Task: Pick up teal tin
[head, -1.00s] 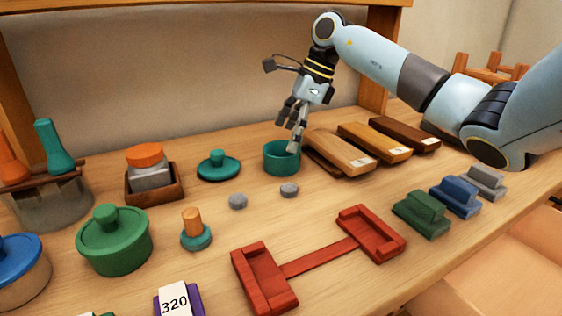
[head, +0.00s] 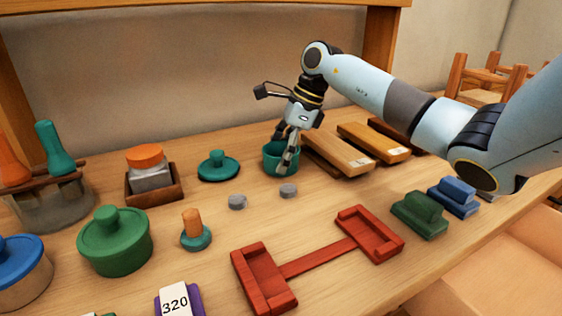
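The teal tin (head: 271,160) is an open round cup standing on the wooden bench, at the middle back of the head view. My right gripper (head: 284,158) comes down over it from above. Its fingers are apart, with one finger crossing in front of the tin's right side and the other at the rim, its tip hard to see. I cannot tell whether either finger touches the wall. A flat teal lid (head: 218,167) with a knob lies to the left of the tin. My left gripper is not in view.
Wooden blocks (head: 338,153) lie close to the tin's right. Two grey discs (head: 288,190) lie in front of it. A jar with an orange lid (head: 146,158) sits in a brown tray to the left. A red two-ended holder (head: 320,258) lies at the front.

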